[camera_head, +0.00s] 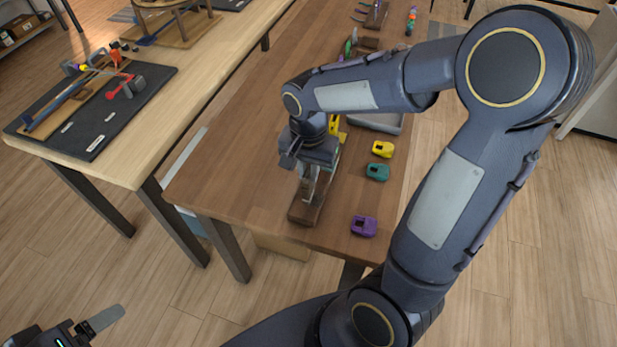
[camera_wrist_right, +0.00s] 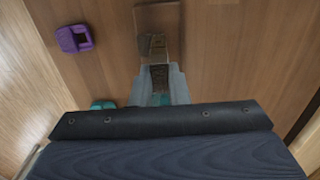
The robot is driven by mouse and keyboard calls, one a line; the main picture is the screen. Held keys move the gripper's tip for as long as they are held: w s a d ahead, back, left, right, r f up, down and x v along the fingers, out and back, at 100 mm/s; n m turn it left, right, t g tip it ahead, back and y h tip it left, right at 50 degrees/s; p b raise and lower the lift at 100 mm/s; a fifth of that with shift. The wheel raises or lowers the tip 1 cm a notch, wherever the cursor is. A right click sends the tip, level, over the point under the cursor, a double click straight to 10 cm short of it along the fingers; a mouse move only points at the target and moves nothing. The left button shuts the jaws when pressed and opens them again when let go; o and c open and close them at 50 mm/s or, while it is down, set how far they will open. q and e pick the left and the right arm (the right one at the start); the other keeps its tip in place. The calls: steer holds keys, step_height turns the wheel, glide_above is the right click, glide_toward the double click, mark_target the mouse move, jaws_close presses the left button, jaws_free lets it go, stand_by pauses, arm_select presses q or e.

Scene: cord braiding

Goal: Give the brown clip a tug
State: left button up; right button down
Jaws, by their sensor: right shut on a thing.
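My right gripper (camera_head: 312,190) points down at the near end of the brown table. In the right wrist view its fingers (camera_wrist_right: 161,88) are shut on the dark brown clip (camera_wrist_right: 153,45), which sits at a wooden block (camera_wrist_right: 157,17). The block (camera_head: 300,212) also shows under the gripper in the head view, where the clip is mostly hidden by the fingers. My left gripper (camera_head: 100,320) is at the lower left, away from the table, only partly in view; its opening cannot be made out.
A purple clip (camera_head: 364,226), a teal clip (camera_head: 377,172) and a yellow clip (camera_head: 383,149) lie to the right of the block. A grey tray (camera_head: 383,125) stands beyond them, partly behind my arm. A lighter table (camera_head: 150,165) with a black mat is on the left.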

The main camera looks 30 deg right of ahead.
stand_by(0.5)
steer(key=c, duration=1)
jaws_free()
steer(key=shift+f, duration=0.1)
steer(key=shift+r+p, duration=2.45)
steer(key=shift+r, duration=0.65)
steer(key=s+a+r+n+t+y, duration=0.1)
steer(key=s+r+n+t+y, duration=0.1)
steer(key=s, duration=0.5)
steer(key=s+a+r+n+t+y, duration=0.1)
steer(key=s+a+r+n+t, duration=0.1)
steer(key=s+n, duration=0.4)
step_height(320, 180, up, 2)
steer(key=shift+s+a+r+t+y, duration=0.2)
steer(key=shift+s+a+t+y, duration=0.15)
steer(key=shift+s+t, duration=0.35)
